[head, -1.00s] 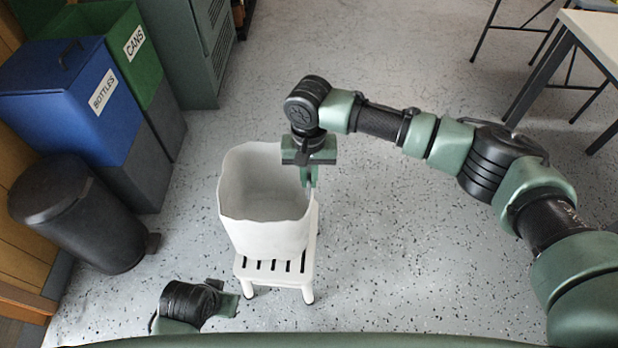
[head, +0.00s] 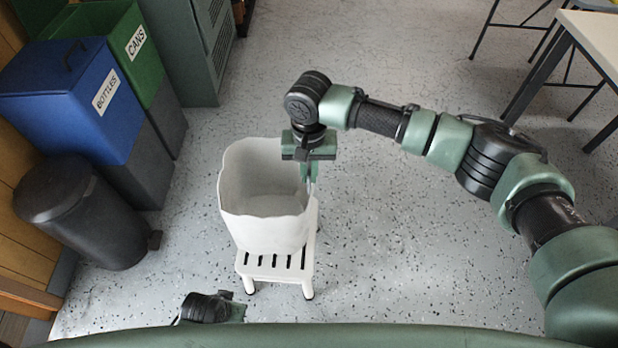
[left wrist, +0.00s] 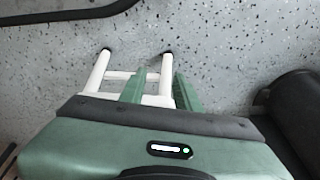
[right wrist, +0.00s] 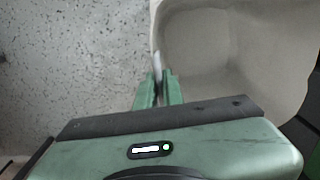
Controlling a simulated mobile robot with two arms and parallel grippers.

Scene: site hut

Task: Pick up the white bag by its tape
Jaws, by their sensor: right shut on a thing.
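The white bag (head: 262,225) is open-topped and stands upright on a small white slatted stool (head: 275,272). It also shows in the right wrist view (right wrist: 230,50). My right gripper (head: 310,182) is at the bag's right rim, pointing down. In the right wrist view, its fingertips (right wrist: 157,78) are closed on a thin pale strip, apparently the tape (right wrist: 157,60), at the bag's edge. My left gripper is low at the bottom of the head view, mostly cut off. In the left wrist view its fingers (left wrist: 158,85) are apart and empty, with the stool beyond them.
A blue bottles bin (head: 70,100), a green cans bin (head: 125,40) and a black pedal bin (head: 80,215) stand at the left. A grey-green cabinet (head: 185,50) is behind them. A table (head: 595,40) is at the upper right. The speckled floor (head: 400,260) right of the stool is clear.

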